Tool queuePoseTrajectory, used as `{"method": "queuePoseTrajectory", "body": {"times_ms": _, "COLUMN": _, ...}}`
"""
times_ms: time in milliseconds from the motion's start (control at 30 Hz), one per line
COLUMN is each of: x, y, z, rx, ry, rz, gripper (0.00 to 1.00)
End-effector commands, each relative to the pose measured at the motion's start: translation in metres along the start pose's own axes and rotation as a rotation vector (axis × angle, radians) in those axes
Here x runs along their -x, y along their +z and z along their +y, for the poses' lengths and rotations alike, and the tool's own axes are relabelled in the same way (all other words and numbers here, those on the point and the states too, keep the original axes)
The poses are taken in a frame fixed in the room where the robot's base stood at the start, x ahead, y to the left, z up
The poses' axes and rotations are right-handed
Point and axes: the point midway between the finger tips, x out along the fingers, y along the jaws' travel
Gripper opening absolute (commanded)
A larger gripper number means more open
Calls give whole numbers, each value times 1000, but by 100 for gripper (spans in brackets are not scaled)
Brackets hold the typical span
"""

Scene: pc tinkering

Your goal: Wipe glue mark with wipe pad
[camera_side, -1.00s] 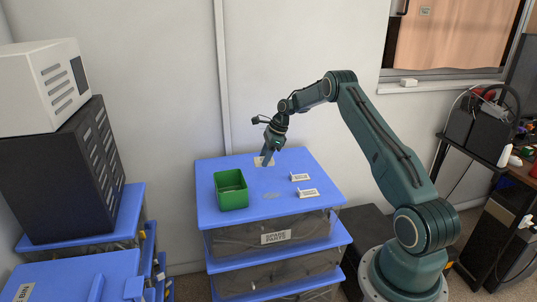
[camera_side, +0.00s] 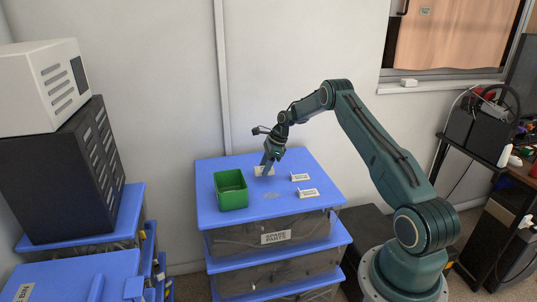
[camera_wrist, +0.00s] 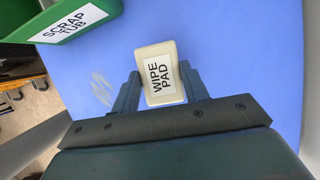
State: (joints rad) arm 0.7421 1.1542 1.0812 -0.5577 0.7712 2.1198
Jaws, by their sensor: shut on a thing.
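The wipe pad (camera_wrist: 160,75) is a cream block with a white "WIPE PAD" label. It also shows as a small pale block (camera_side: 262,171) in the side view. My gripper (camera_wrist: 160,88) is shut on the pad, with one dark finger on each side of it. In the side view my gripper (camera_side: 265,172) is low over the blue top, and I cannot tell whether the pad touches it. The glue mark is a faint whitish smear (camera_wrist: 101,88), left of the pad in the wrist view. In the side view the mark (camera_side: 271,196) lies nearer the camera than the pad.
The green scrap tub (camera_side: 231,203) stands on the left part of the blue top (camera_side: 240,218). Two small white label cards (camera_side: 300,177) (camera_side: 308,193) stand on the right part. A white wall (camera_side: 170,100) rises behind the drawer unit.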

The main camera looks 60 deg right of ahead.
Motion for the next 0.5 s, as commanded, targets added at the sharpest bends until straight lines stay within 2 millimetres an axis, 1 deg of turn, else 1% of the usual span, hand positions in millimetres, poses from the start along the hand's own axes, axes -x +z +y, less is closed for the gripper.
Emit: {"method": "queuePoseTrajectory", "body": {"times_ms": 500, "x": -21, "y": -8, "z": 0, "rx": 0, "ry": 0, "rz": 0, "gripper": 26}}
